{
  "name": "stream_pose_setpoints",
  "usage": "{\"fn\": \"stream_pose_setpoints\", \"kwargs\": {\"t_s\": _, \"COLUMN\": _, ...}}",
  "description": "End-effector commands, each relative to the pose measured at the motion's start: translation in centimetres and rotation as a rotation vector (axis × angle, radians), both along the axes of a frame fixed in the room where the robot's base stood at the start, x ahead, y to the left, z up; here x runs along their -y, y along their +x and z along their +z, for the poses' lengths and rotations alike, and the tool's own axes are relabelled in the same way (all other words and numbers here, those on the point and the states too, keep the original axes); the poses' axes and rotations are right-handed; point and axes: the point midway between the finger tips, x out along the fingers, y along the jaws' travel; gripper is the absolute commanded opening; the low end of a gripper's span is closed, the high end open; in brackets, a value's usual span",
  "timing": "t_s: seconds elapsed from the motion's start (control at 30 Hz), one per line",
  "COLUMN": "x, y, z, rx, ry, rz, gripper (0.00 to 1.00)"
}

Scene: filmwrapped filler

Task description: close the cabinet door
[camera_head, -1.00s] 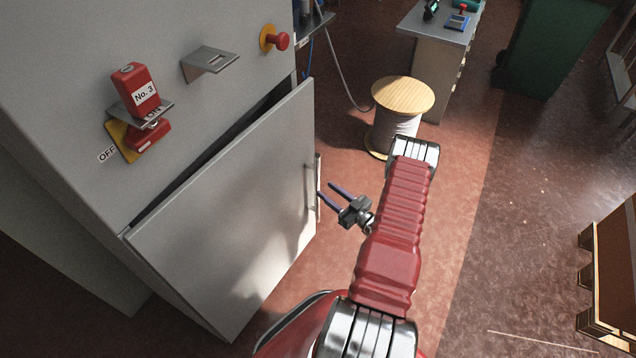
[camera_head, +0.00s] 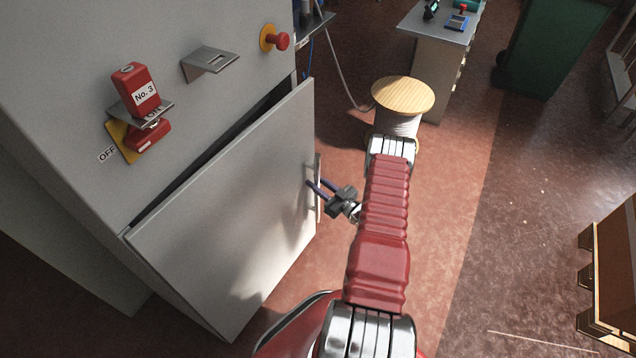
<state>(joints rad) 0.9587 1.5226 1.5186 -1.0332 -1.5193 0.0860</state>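The cabinet door (camera_head: 230,210) is a grey panel hinged at its left side and stands ajar, with a dark gap along its top edge. Its upright bar handle (camera_head: 318,188) is near its right edge. My gripper (camera_head: 314,190) is at the handle, its two dark fingers apart and pointing left toward it. I cannot tell whether the fingers touch the handle or the door. The grey cabinet (camera_head: 190,30) stands at the left; its inside is hidden behind the door.
A red block marked No. 3 (camera_head: 137,88) and a red emergency knob (camera_head: 277,41) stick out from the cabinet front. A cable spool (camera_head: 402,95), a desk (camera_head: 440,50) and a green bin (camera_head: 552,45) stand behind.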

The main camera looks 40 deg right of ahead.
Motion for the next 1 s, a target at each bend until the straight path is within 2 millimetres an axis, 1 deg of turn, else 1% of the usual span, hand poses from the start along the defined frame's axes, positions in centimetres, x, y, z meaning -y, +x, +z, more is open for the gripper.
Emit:
{"fn": "stream_pose_setpoints", "kwargs": {"t_s": 0.03, "x": 0.00, "y": -0.01, "z": 0.00, "rx": 0.000, "ry": 0.000, "rz": 0.000, "gripper": 0.21}}
{"fn": "stream_pose_setpoints", "kwargs": {"t_s": 0.33, "x": 0.00, "y": -0.03, "z": -0.01, "rx": 0.000, "ry": 0.000, "rz": 0.000, "gripper": 0.00}}
{"fn": "stream_pose_setpoints", "kwargs": {"t_s": 0.77, "x": 0.07, "y": 0.02, "z": -0.01, "rx": 0.000, "ry": 0.000, "rz": -0.002, "gripper": 0.00}}
{"fn": "stream_pose_setpoints", "kwargs": {"t_s": 1.0, "x": 0.91, "y": 0.91, "z": -0.05, "rx": -0.001, "ry": -0.001, "rz": -0.023, "gripper": 0.00}}
